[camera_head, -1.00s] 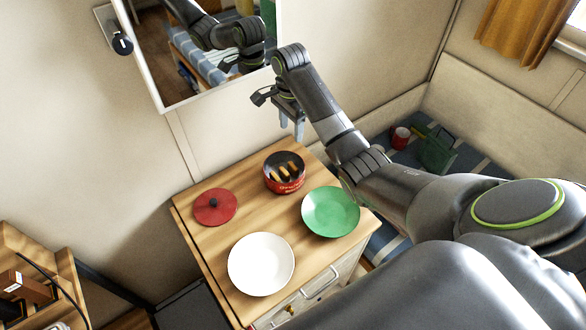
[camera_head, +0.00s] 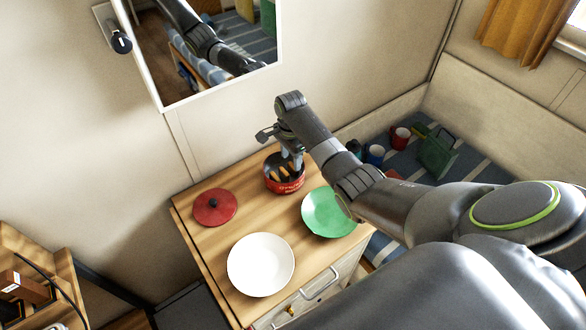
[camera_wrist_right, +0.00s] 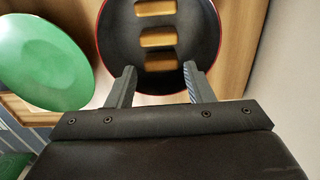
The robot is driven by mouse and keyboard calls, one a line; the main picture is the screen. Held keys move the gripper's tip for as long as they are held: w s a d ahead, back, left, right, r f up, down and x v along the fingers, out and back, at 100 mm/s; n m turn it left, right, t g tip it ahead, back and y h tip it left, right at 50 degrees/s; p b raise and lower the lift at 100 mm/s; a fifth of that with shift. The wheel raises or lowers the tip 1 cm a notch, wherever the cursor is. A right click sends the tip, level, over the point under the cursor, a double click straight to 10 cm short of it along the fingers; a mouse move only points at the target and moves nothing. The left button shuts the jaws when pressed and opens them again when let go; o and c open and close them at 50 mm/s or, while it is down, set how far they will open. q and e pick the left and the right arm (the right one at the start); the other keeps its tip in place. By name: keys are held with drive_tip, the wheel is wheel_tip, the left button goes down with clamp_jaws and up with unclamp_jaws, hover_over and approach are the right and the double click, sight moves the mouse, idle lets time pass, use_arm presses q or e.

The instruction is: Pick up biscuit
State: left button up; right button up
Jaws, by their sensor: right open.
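Several golden biscuits (camera_wrist_right: 156,39) lie in a row inside a round red tin (camera_head: 271,187) with a dark interior. The tin stands at the back of the wooden cabinet top. My right gripper (camera_head: 291,166) is above the tin, pointing down. In the right wrist view its two fingers (camera_wrist_right: 159,78) are apart, with nothing between them, over the near part of the tin. The nearest biscuit lies just beyond the fingertips. In the head view the gripper partly hides the tin's contents. My left gripper is not in view.
The tin's red lid (camera_head: 214,207) lies to the left of it. A white plate (camera_head: 261,265) and a green plate (camera_head: 326,212) are in front on the cabinet top (camera_head: 215,250). The wall with a mirror (camera_head: 215,75) rises behind.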

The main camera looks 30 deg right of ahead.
sight(292, 166)
drive_tip(key=shift+w+d+f, duration=0.1)
drive_tip(key=shift+f, duration=1.9)
drive_tip(key=c, duration=0.6)
drive_tip(key=shift+r, duration=0.1)
